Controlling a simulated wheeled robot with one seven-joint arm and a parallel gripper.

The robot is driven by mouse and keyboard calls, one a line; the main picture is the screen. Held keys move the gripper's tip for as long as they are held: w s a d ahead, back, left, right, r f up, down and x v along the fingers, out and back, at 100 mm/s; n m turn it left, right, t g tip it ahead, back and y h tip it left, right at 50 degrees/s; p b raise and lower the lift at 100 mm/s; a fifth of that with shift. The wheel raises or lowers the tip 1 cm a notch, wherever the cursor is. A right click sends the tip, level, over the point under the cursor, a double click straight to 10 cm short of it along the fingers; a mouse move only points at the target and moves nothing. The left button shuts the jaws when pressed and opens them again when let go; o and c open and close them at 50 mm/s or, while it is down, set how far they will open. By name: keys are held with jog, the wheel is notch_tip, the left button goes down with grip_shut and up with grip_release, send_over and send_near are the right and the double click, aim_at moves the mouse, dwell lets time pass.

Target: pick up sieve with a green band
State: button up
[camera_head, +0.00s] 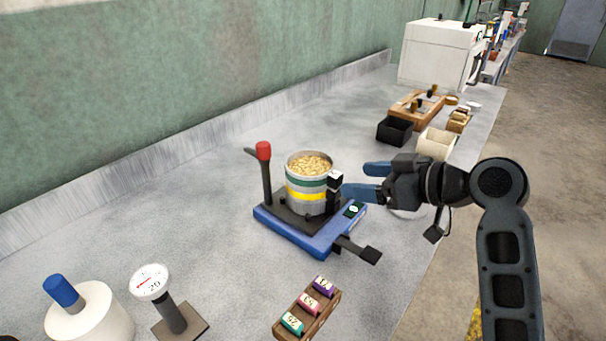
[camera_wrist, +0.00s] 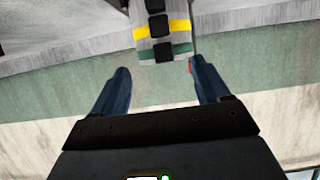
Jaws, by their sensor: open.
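The green-banded sieve (camera_head: 305,180) is the upper part of a metal stack and is full of pale grain. A yellow-banded sieve (camera_head: 306,196) is directly beneath it. The stack stands upright on a blue and black device (camera_head: 290,232). Black clips run down the side facing my gripper. My gripper (camera_head: 357,180) is open, just right of the stack, with its blue fingers pointing at it. In the wrist view the green band (camera_wrist: 181,49) appears inverted, between and beyond the fingertips (camera_wrist: 159,66). Nothing is held.
A red-topped lever (camera_head: 264,152) rises at the device's left, and a black pedal (camera_head: 371,255) juts out at its front right. A wooden rack with coloured weights (camera_head: 307,307) lies in front. A dial gauge (camera_head: 150,282) stands front left. A black box (camera_head: 394,131) is behind right.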

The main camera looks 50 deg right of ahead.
aim_at(340, 179)
jog(key=x, duration=0.3)
jog(key=p+x, duration=0.1)
jog(key=shift+w+a, duration=0.2)
jog(key=shift+a, duration=0.15)
jog(key=shift+w+f, duration=0.25)
jog(key=shift+w, duration=0.15)
grip_shut()
dwell(0.8)
